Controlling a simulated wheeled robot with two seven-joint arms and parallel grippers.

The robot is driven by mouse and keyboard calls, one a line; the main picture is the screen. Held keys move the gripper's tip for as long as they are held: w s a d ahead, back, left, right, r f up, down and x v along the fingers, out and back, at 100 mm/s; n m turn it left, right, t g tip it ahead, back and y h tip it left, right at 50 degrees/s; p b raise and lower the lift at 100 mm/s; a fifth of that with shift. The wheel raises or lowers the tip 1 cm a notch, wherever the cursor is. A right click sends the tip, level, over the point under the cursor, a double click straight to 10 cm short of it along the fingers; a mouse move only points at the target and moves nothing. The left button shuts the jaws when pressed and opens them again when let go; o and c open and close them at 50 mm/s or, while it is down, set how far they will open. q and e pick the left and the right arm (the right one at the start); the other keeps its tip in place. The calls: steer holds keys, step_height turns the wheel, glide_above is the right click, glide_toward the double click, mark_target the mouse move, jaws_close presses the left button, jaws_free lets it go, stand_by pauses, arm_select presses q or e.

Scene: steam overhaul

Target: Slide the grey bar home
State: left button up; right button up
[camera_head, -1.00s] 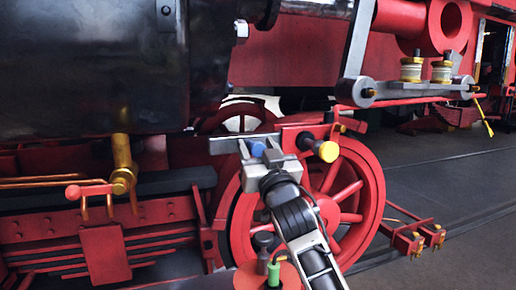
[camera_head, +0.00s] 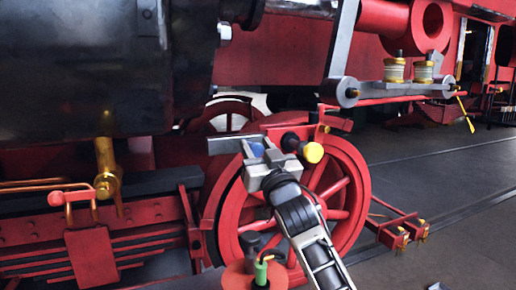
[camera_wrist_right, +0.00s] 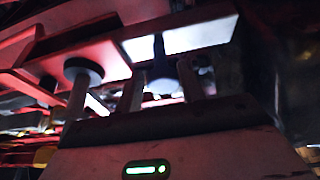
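The grey bar (camera_head: 224,145) lies level in front of the red wheel (camera_head: 350,215), its left end sticking out past my gripper. Its right part runs toward a red bracket (camera_head: 308,133) that carries a yellow knob (camera_head: 312,152) and a black knob (camera_head: 290,141). A blue knob (camera_head: 257,149) stands at the bar. My right gripper (camera_head: 263,157) has its fingers on both sides of this knob and looks shut on it. In the dark wrist view, the fingers (camera_wrist_right: 160,88) flank the knob, with the bar (camera_wrist_right: 203,36) showing bright behind. My left gripper is not in view.
A brass pipe (camera_head: 106,170) and a pink-handled lever (camera_head: 67,196) are at the left. A red disc with a green-topped part (camera_head: 261,268) stands low beside my right arm. A linkage with two brass cups (camera_head: 408,80) hangs above right. Open floor (camera_head: 465,225) lies at the right.

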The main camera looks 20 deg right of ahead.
steer(key=shift+o, duration=0.7)
steer(key=shift+d, duration=0.2)
steer(key=shift+a, duration=0.1)
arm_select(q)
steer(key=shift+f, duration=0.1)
arm_select(e)
steer(key=shift+s+f, duration=0.2)
steer(key=shift+s, duration=0.05)
arm_select(q)
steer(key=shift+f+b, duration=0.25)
steer(key=shift+b, duration=0.65)
arm_select(e)
steer(key=v, duration=1.5)
steer(key=shift+s, duration=0.15)
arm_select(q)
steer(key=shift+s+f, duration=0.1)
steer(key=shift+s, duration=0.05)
